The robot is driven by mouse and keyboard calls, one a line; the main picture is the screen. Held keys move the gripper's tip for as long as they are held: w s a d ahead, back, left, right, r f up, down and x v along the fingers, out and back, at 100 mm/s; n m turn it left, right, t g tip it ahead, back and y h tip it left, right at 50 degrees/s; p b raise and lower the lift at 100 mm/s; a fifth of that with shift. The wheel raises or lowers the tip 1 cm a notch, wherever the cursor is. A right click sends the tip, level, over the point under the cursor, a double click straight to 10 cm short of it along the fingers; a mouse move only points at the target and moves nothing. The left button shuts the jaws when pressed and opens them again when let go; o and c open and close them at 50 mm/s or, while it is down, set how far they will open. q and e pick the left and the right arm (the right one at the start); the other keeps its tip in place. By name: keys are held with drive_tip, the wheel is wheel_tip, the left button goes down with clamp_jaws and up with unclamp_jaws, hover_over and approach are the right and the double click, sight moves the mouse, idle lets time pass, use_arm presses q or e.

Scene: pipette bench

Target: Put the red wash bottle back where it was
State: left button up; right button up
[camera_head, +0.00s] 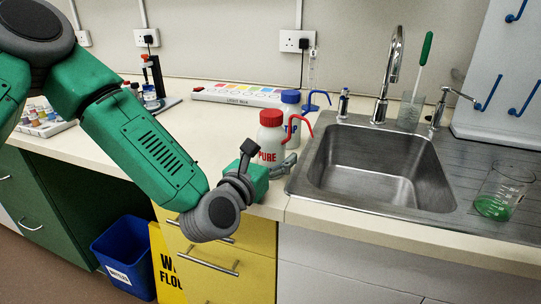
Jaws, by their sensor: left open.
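The red wash bottle (270,136), white with a red cap, a red bent spout and "PURE" lettering, stands upright on the counter left of the sink. A blue-capped wash bottle (291,108) stands just behind it. My left gripper (285,165) is open at the red bottle's lower front, close to its base. The gripper and its wrist hide the bottle's bottom, and I cannot tell whether the fingers touch it. My right gripper is not in view.
The steel sink (310,178) with its tap (392,70) lies right of the bottles. A beaker with green liquid (497,200) stands on the drainer. A colour-marked white box (238,95) lies behind. The counter left of the bottles is fairly clear.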

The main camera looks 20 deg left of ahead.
use_arm(q)
drive_tip(key=s, duration=0.2)
drive_tip(key=s+a, duration=0.1)
drive_tip(key=s, duration=0.5)
drive_tip(key=shift+a, duration=0.25)
drive_tip(key=s+d+f+m+g+h+p, duration=0.1)
drive_tip(key=s+f+m+g, duration=0.3)
drive_tip(key=s+f+m, duration=0.35)
drive_tip(key=s+f+m+g+p, duration=0.2)
drive_tip(key=s+f+m+g, duration=0.25)
drive_tip(key=f+m, duration=0.55)
drive_tip(key=s+a+f+m+g+y, duration=0.2)
drive_tip(key=s+a+f+m+g, duration=0.2)
drive_tip(key=s+m, duration=0.4)
drive_tip(key=s+a+f+m+g+y, duration=0.2)
drive_tip(key=s+a+f+m+g, duration=0.2)
drive_tip(key=s+a+f+m, duration=0.3)
drive_tip(key=shift+s+f+m+g, duration=0.35)
drive_tip(key=shift+s+f+m, duration=0.35)
drive_tip(key=shift+f+m, duration=0.3)
drive_tip(key=shift+w, duration=0.1)
